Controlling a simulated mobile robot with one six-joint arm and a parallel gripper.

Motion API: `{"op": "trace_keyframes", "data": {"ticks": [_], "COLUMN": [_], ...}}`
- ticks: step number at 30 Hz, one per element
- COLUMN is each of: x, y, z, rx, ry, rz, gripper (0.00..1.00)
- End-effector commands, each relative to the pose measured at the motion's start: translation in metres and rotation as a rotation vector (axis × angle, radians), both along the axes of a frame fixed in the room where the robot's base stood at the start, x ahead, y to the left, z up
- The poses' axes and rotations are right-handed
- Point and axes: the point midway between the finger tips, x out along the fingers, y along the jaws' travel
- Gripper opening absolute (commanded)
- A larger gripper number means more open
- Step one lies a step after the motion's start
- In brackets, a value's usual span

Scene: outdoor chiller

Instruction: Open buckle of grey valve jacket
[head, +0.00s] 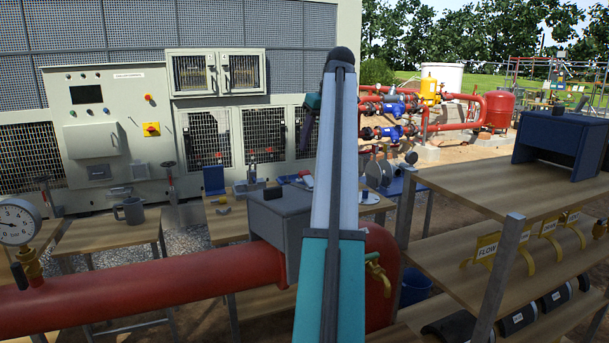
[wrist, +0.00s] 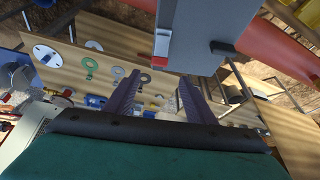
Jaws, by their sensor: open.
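The grey valve jacket (head: 275,215) is a boxy cover around the red pipe, left of my arm in the head view. It also shows at the top of the wrist view (wrist: 195,15). A small dark block (head: 273,194) sits on its top. In the wrist view, a pale piece with a red part (wrist: 162,42) is at the jacket's edge and a dark block (wrist: 222,47) is beside it; I cannot tell which is the buckle. My gripper (wrist: 160,78) is open and empty, its purple fingers apart from the jacket. It is partly hidden behind my arm in the head view (head: 305,128).
The red pipe (head: 140,297) with a gauge (head: 17,221) crosses the front. A wooden shelf (head: 465,195) with a blue box (head: 562,143) stands at right.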

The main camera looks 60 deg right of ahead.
Motion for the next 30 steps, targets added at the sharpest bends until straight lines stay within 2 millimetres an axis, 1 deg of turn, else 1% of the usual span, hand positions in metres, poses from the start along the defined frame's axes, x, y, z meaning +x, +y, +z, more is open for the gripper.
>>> {"op": "trace_keyframes", "data": {"ticks": [8, 24, 30], "x": [0.01, 0.037, 0.044], "y": [-0.003, -0.012, -0.015], "z": [-0.027, -0.098, -0.115], "rx": [0.003, 0.002, 0.001], "ry": [0.001, 0.002, 0.002], "rz": [0.0, -0.003, -0.003], "gripper": [0.5, 0.5, 0.5]}}
